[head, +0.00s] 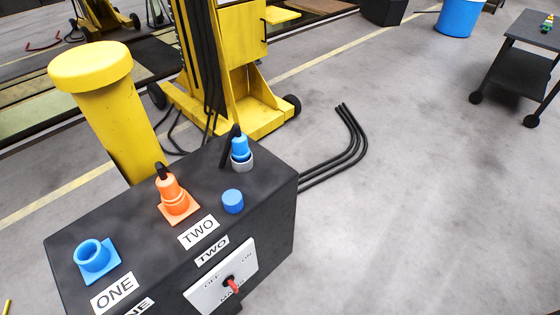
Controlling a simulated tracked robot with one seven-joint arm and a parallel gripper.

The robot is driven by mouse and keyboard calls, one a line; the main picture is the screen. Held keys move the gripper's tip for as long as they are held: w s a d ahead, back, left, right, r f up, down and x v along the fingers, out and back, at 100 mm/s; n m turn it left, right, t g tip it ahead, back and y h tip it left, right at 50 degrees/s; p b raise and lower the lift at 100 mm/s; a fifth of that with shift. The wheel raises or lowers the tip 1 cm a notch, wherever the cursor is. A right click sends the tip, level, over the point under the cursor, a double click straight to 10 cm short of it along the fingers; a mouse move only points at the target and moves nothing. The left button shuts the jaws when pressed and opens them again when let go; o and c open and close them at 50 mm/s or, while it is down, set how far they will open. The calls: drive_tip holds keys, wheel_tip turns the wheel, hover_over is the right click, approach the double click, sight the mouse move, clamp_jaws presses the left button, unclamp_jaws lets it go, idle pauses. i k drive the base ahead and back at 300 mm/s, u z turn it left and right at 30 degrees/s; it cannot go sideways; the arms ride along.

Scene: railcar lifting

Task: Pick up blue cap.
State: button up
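The blue cap (232,201) is a small blue cylinder on top of the black control box (262,190). It sits to the right of the orange plug and socket and in front of the blue plug. It appears to stand upright and apart from both. My gripper does not show in the head view.
On the box are an open blue socket (94,258), an orange plug (170,192) and a blue plug (240,150) in a grey ring. A yellow post (118,120) and yellow lifting jack (230,80) stand behind. Black cables (345,150) lie right.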

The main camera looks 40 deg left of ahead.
sight(232, 198)
drive_tip(key=z, duration=0.6)
drive_tip(key=k, duration=2.5)
drive_tip(key=u, duration=1.85)
drive_tip(key=i, duration=1)
drive_tip(key=u, duration=0.1)
